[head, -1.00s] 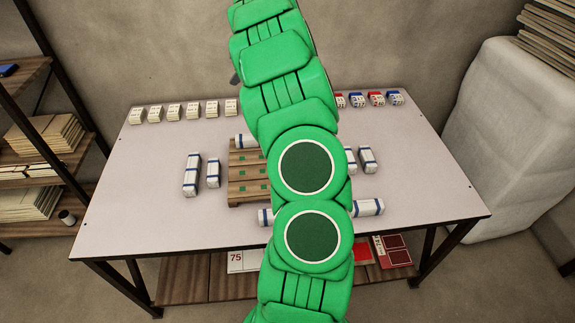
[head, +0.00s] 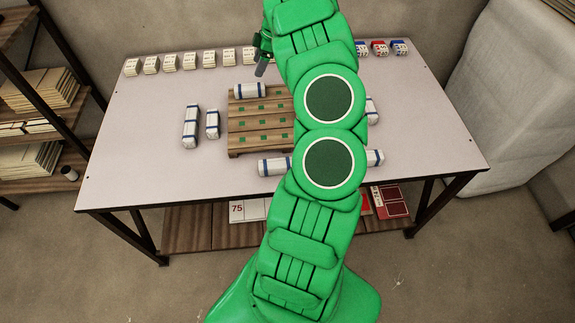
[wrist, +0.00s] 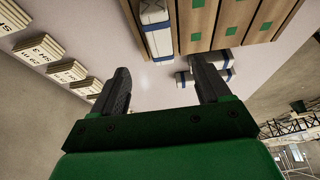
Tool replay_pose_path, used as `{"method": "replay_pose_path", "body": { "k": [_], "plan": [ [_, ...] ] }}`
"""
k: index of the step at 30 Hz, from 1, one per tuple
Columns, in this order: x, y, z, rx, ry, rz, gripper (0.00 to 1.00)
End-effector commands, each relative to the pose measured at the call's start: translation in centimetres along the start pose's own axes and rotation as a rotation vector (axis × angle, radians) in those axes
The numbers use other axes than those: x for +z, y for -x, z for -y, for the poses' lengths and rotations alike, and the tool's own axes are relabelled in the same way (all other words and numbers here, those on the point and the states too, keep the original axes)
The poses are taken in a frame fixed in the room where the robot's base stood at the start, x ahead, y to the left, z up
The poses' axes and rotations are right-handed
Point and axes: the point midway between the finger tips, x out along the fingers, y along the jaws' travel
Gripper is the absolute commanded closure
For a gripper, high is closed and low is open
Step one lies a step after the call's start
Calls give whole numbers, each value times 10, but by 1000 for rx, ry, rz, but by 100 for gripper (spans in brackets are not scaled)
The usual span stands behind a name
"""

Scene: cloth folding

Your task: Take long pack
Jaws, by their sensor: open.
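Several white packs with blue bands lie on the table. At the left, a longer pack (head: 190,127) lies beside a shorter pack (head: 212,124), apart from each other. Another pack (head: 249,90) lies at the back edge of the wooden pallet (head: 240,140). One more long pack (head: 272,166) lies in front of the pallet, its right part hidden by my arm. My gripper (head: 261,62) is at the back of the table, above and behind the pallet. In the wrist view its fingers (wrist: 160,88) are open with nothing between them; a banded pack (wrist: 158,42) lies beyond them.
Several number tags (head: 190,61) stand along the back left edge, and red and blue tags (head: 380,48) at the back right. A shelf rack (head: 45,90) stands at the left.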

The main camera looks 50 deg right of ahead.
Motion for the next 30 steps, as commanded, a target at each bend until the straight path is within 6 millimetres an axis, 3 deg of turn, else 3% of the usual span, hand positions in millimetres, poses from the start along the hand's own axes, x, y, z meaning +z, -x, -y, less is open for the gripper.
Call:
{"method": "replay_pose_path", "body": {
  "k": [11,16,20,30],
  "plan": [
    [0,0,0,1,0,-1,23],
    [0,-4,9,-11,8,-7,23],
    [4,-14,33,-40,21,-22,23],
    [22,-40,116,-94,55,-70,23]
  ]
}}
